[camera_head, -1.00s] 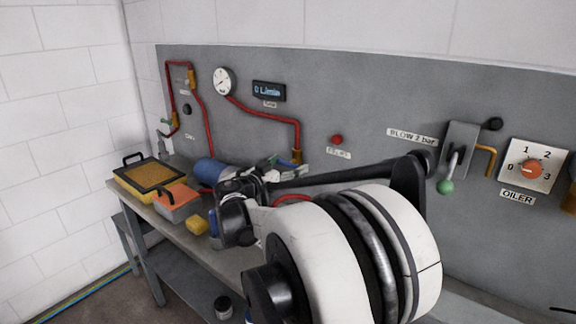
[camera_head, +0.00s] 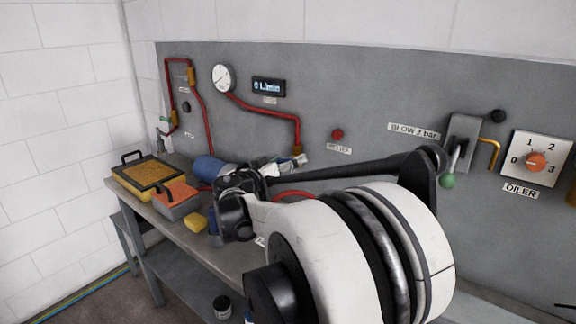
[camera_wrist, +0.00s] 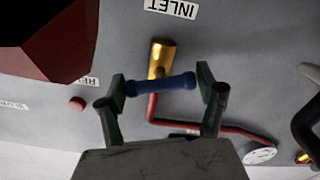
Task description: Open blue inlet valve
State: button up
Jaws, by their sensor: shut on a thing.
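The blue inlet valve handle (camera_wrist: 160,85) is a short blue bar in the wrist view, slightly tilted, under the brass valve body (camera_wrist: 161,57) and the INLET label (camera_wrist: 171,8). My gripper (camera_wrist: 163,83) is shut on the handle, with one finger at each end of the bar. In the head view my gripper (camera_head: 287,166) is at the lower end of the red pipe (camera_head: 268,112), by the brass fitting (camera_head: 298,151). The handle is not clear there, as my gripper and arm cover that area.
The grey panel carries a gauge (camera_head: 223,78), a flow display (camera_head: 269,87), a red relief button (camera_head: 337,135), a BLOW lever with a green knob (camera_head: 447,181) and an OILER dial (camera_head: 536,162). The bench holds a yellow tray (camera_head: 122,184), an orange-lidded box (camera_head: 178,206) and a yellow block (camera_head: 195,222).

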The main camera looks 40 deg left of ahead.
jog(key=n+b, duration=0.1)
jog(key=n, duration=0.2)
jog(key=shift+f+n, duration=0.1)
jog(key=shift+n, duration=0.3)
jog(key=n+b, duration=0.1)
jog(key=n, duration=0.2)
jog(key=shift+n, duration=0.3)
jog(key=n+b, duration=0.1)
jog(key=n, duration=0.5)
jog(key=shift+b, duration=0.35)
jog(key=shift+n, duration=0.4)
jog(key=o, duration=0.9)
jog(key=shift+o, duration=0.2)
jog(key=s, duration=1.2)
jog(key=shift+d, duration=0.15)
